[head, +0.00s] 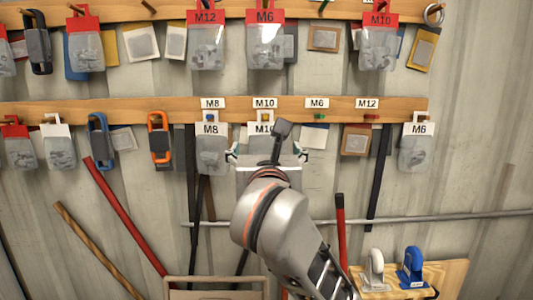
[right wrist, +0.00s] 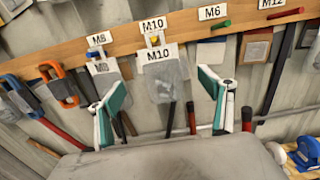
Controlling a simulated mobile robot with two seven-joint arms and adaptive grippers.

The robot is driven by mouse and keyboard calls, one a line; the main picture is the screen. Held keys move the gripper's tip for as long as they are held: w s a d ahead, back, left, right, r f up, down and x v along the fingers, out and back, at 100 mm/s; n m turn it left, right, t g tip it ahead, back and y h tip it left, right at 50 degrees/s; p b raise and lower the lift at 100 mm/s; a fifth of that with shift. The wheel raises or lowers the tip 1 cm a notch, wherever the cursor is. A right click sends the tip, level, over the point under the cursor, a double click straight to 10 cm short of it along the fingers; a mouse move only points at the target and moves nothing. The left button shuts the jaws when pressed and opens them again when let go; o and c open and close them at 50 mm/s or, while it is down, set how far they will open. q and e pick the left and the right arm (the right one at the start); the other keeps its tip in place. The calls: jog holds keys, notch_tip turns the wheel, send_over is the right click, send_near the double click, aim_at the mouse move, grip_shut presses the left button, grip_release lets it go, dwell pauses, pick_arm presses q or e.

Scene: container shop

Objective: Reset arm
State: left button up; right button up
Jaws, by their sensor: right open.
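My right gripper (head: 267,158) is open in front of the lower wooden rail (head: 190,105). In the right wrist view its two teal-padded fingers (right wrist: 162,92) stand apart with nothing between the pads. Beyond them, a clear bag with a white M10 header (right wrist: 160,57) hangs from the peg under the M10 label (right wrist: 153,25). In the head view the arm partly hides this bag. A white-header M8 bag (head: 211,155) hangs just left of it, under the M8 label. My left gripper is not in view.
The green M6 peg (head: 320,116) and red M12 peg (head: 372,117) hold no bag. A white-header M6 bag (head: 417,150) hangs farther right. Red-header bags M12 (head: 206,45), M6 (head: 265,45) and M10 (head: 378,45) hang above. A wooden shelf (head: 450,275) is low right.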

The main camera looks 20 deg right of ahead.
jog(key=s+d+f+n+h, duration=0.45)
jog(key=s+d+h, duration=0.25)
jog(key=d+h, duration=0.45)
jog(key=s+a+f+n+t+y, duration=0.1)
jog(key=a+f+n+y, duration=0.3)
jog(key=f+n+y, duration=0.5)
jog(key=a+f+n+t+y, duration=0.1)
jog(key=a+f+n+y, duration=0.4)
jog(key=f+n, duration=0.65)
jog(key=s+a+f+n+t+y, duration=0.1)
jog(key=a+f+n+y, duration=0.3)
jog(key=f+n+y, duration=0.45)
jog(key=s+d+f+n+g+h, duration=0.1)
jog(key=s+f+n+g, duration=0.2)
jog(key=f, duration=0.7)
jog(key=s+d+f+n+g+h, duration=0.1)
jog(key=s+d+f+n+g, duration=0.1)
jog(key=s+f, duration=0.6)
jog(key=s+d+f+n+g+h, duration=0.1)
jog(key=s+f+n+g, duration=0.3)
jog(key=f, duration=0.8)
jog(key=shift+s+d+f+n+g+h, duration=0.35)
jog(key=shift+s+d+n+h, duration=0.1)
jog(key=shift+s+d, duration=0.2)
jog(key=shift+a, duration=0.1)
